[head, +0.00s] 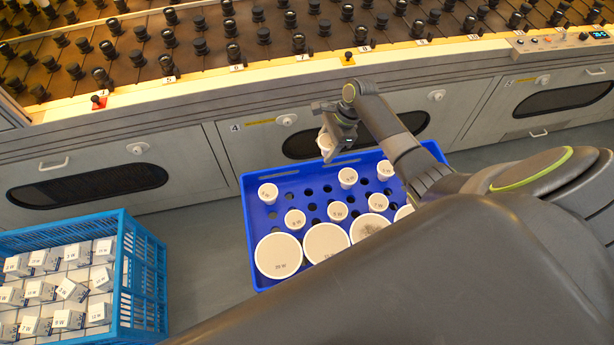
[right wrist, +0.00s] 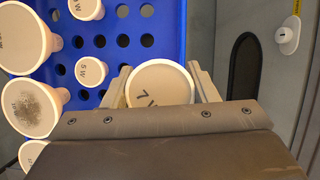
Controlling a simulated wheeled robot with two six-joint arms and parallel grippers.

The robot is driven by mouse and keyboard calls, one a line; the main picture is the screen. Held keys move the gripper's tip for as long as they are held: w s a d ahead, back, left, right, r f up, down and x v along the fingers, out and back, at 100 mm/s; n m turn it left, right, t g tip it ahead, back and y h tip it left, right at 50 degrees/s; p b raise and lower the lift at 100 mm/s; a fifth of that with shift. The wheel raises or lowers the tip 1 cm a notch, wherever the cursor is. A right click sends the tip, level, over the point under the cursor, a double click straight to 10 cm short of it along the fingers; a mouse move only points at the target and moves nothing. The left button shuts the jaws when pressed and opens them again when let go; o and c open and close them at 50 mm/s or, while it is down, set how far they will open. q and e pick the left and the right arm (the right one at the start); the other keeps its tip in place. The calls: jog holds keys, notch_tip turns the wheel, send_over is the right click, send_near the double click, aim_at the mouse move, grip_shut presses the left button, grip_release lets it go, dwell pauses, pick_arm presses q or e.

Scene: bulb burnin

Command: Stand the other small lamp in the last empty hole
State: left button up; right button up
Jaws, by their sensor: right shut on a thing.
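My right gripper (head: 334,128) is shut on a small white lamp (head: 325,144), held above the far edge of the blue tray (head: 243,222). In the right wrist view this lamp (right wrist: 160,86) sits between the two fingers, its round face marked 7 W. The tray holds several smaller white lamps, such as one at its left (head: 268,193) and one near its middle (head: 348,177). Large round lamps (head: 278,256) line its near side, one with a dark-stained face (head: 369,227). Several dark empty holes show between them. My left gripper is out of view.
A light-blue crate (head: 148,275) of small labelled boxes stands at lower left. Behind the tray runs a grey cabinet (head: 180,150) under a rack of black sockets (head: 232,52). My right arm hides the tray's near right part. Bare floor lies between crate and tray.

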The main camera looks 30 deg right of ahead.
pick_arm(q)
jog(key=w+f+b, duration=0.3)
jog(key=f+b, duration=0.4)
jog(key=b, duration=0.1)
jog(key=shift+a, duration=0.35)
pick_arm(e)
jog(key=s+a+f, duration=0.1)
jog(key=a+f, duration=0.6)
jog(key=f, duration=0.4)
jog(key=shift+s, duration=0.35)
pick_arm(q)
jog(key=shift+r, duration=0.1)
pick_arm(e)
jog(key=shift+f, duration=0.2)
jog(key=shift+f+b, duration=0.75)
jog(key=shift+f, duration=0.9)
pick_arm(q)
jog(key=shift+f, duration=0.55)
pick_arm(e)
jog(key=o, duration=1.1)
jog(key=shift+c, duration=0.2)
